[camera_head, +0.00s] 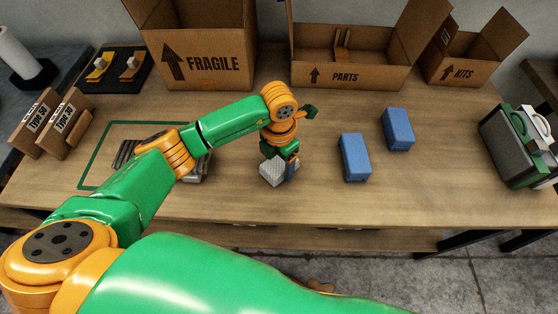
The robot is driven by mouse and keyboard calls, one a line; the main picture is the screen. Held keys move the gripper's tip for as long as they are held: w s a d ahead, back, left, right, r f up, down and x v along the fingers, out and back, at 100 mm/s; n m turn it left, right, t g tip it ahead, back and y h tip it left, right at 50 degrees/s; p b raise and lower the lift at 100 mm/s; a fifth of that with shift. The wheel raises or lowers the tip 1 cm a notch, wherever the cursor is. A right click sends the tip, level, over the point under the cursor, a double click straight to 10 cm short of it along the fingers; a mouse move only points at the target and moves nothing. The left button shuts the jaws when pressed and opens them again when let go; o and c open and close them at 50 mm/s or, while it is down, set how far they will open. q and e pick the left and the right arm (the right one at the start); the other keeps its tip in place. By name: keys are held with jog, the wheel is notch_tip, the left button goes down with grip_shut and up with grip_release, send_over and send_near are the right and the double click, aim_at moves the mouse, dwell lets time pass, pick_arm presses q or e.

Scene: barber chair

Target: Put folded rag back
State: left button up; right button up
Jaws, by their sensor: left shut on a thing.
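My left gripper (284,168) is over the middle of the wooden table, close to its front part. It is shut on a small light grey, textured folded rag (271,171). The rag is tilted, and the fingers cover part of it. I cannot tell whether its lower edge touches the table. A green outlined square (103,132) lies on the table to the left, partly hidden by my left arm. My right gripper is not in view.
Two blue blocks (354,157) (397,129) stand right of the gripper. Dark striped material (124,153) shows inside the green outline. Open cardboard boxes marked FRAGILE (214,88), PARTS (380,77) and KITS (465,74) line the back. A green and grey case (510,145) stands far right.

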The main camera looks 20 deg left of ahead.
aim_at(279, 164)
pick_arm(q)
jog(key=shift+f, duration=0.1)
jog(key=o, duration=0.8)
jog(key=shift+f, duration=0.1)
jog(key=shift+c, duration=0.2)
jog(key=o, duration=0.4)
jog(key=shift+r, duration=0.45)
notch_tip(279, 164, up, 12)
jog(key=shift+f, duration=0.15)
